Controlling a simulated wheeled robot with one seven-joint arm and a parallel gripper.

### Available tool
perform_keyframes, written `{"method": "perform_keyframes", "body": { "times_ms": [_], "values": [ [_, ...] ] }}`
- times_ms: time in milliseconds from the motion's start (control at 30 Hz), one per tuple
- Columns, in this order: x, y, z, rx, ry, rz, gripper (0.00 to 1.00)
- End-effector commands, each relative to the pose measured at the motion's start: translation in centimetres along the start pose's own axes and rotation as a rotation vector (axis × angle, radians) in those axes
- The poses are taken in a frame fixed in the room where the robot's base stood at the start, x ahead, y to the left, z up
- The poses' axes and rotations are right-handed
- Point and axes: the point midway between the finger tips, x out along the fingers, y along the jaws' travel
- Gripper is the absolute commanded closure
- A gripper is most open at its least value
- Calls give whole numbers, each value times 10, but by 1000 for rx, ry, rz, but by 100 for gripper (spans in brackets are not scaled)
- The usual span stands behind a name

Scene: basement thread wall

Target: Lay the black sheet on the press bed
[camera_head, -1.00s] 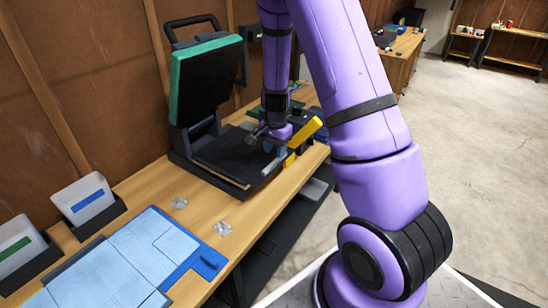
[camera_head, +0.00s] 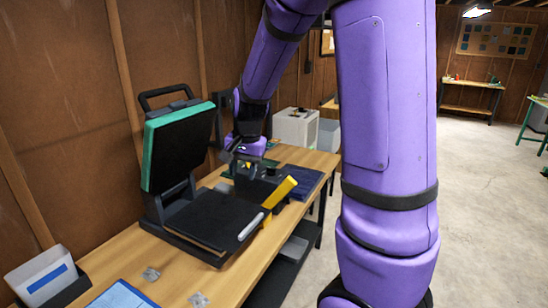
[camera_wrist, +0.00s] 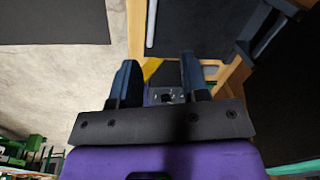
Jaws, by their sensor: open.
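The heat press stands open on the bench, its green-edged lid (camera_head: 180,145) tilted up. A flat black surface (camera_head: 212,217) covers its bed, with a pale bar (camera_head: 251,226) along the right edge. I cannot tell whether this is the black sheet or bare bed. It also shows in the wrist view as a dark area (camera_wrist: 205,28) beyond my fingers, with the pale bar (camera_wrist: 151,22). My gripper (camera_wrist: 156,68) is open, with nothing visible between its fingers. In the head view it is beyond the bed, small and partly hidden.
A yellow piece (camera_head: 280,200) sticks up by the bed's right side. A dark blue cloth (camera_head: 303,181) lies farther along the bench. A holder with a blue-striped card (camera_head: 45,278) stands at lower left. Open floor (camera_head: 480,170) lies at right.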

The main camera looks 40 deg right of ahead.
Motion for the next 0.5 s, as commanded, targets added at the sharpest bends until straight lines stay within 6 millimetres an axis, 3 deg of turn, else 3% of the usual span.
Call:
{"method": "perform_keyframes", "body": {
  "times_ms": [33, 200, 500],
  "values": [
    [-18, 1, 11, -48, 11, -24, 58],
    [-63, 9, 48, -223, 46, -74, 58],
    [-125, 39, 116, -529, 150, -121, 58]
  ]
}}
